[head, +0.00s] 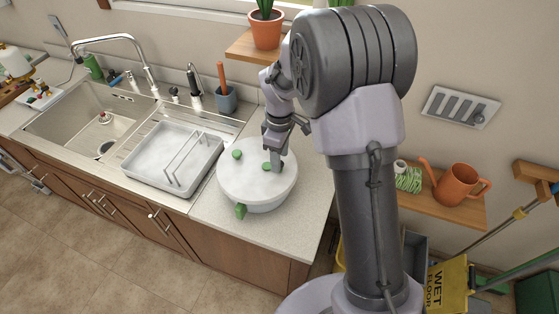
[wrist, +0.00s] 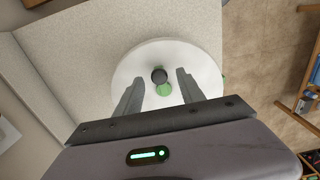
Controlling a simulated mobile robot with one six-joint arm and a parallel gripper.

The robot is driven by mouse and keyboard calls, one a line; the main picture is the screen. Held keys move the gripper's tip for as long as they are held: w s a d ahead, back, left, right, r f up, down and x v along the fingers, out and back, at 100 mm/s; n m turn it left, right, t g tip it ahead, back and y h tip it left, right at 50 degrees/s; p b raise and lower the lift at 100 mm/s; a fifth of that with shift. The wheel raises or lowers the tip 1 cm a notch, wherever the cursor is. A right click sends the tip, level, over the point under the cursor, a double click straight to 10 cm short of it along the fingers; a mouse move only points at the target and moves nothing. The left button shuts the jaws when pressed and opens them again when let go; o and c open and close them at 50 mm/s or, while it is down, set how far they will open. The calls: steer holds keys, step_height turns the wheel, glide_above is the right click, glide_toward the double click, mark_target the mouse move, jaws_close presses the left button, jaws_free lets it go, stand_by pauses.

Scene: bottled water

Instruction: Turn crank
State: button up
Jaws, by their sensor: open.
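A round white lidded container (head: 257,184) stands on the counter at the right end, with green parts on its lid and a green handle (head: 240,211) at its front. One green knob (head: 237,154) is at the left of the lid; another (head: 267,166) is beside my gripper (head: 277,160). In the wrist view the white lid (wrist: 195,62) lies below my open gripper (wrist: 159,76). A dark round knob (wrist: 159,75) with a green part (wrist: 163,89) under it shows between the two fingers, with gaps on both sides. I cannot tell how high the fingertips are above the lid.
A white dish tray with a rack (head: 172,158) lies left of the container, beside the sink (head: 92,121). A wooden shelf with a potted plant (head: 266,30) is above. Bare counter (head: 305,222) lies right of the container. A yellow sign (head: 447,285) stands at lower right.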

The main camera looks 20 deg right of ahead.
steer(key=shift+w+f, duration=0.1)
steer(key=shift+f, duration=0.65)
steer(key=shift+c, duration=0.3)
jaws_close()
steer(key=shift+a, duration=0.1)
